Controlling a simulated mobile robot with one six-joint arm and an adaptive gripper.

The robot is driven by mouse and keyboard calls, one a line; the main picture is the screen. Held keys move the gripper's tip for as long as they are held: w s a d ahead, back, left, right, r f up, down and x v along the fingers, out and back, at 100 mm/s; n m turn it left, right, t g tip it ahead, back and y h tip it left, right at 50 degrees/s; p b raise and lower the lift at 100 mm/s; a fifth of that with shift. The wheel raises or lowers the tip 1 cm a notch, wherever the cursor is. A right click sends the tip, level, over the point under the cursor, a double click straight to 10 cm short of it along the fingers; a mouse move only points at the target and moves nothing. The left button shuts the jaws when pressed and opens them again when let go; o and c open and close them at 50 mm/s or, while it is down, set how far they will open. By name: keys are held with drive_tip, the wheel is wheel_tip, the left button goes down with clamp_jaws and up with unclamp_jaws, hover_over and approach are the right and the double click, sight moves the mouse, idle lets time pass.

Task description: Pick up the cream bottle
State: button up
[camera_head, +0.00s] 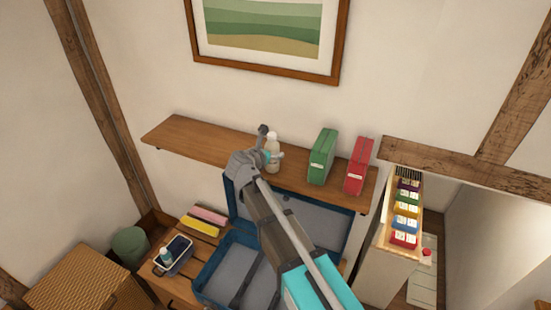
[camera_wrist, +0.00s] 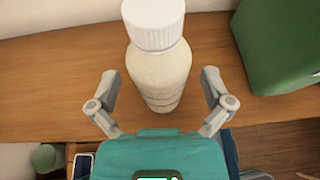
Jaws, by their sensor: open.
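The cream bottle (camera_head: 273,154) stands upright on the wooden wall shelf (camera_head: 195,139), left of the green box. It has a white cap and a cream body. In the wrist view the bottle (camera_wrist: 159,75) stands just beyond and partly between the two fingers. My gripper (camera_wrist: 160,100) is open, with one finger on each side of the bottle and a visible gap on both sides. In the head view my gripper (camera_head: 268,148) is at the shelf by the bottle, and it hides part of the shelf.
A green box (camera_head: 322,157) and a red box (camera_head: 359,165) stand on the shelf to the right. A framed picture (camera_head: 270,72) hangs above. Below are an open blue suitcase (camera_head: 228,262) and a wooden crate top with small items. The shelf's left end is clear.

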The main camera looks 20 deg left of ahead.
sight(270, 143)
drive_tip(key=shift+w+d+f, duration=0.1)
drive_tip(key=shift+w+f, duration=0.15)
drive_tip(key=shift+w, duration=0.3)
drive_tip(key=c, duration=1.3)
drive_tip(key=shift+r, duration=0.2)
wheel_tip(270, 143, up, 3)
drive_tip(key=p, duration=0.3)
drive_tip(key=s+r+p, duration=0.1)
drive_tip(key=r+p, duration=0.1)
drive_tip(key=s+r+p, duration=0.2)
drive_tip(key=s+d+r+p, duration=0.1)
drive_tip(key=s+r+p, duration=0.1)
drive_tip(key=shift+s+d+r+p, duration=0.1)
drive_tip(key=shift+s+r+p, duration=0.15)
drive_tip(key=shift+p, duration=0.15)
drive_tip(key=shift+s+d+r+p, duration=0.3)
drive_tip(key=shift+s+r+p, duration=0.25)
drive_tip(key=shift+s, duration=0.8)
drive_tip(key=shift+s+d+r+p, duration=0.3)
drive_tip(key=shift+s+r+p, duration=0.2)
drive_tip(key=shift+s, duration=0.9)
drive_tip(key=shift+s+d+r+p, duration=0.3)
drive_tip(key=shift+s+r+p, duration=0.25)
drive_tip(key=shift+s, duration=0.8)
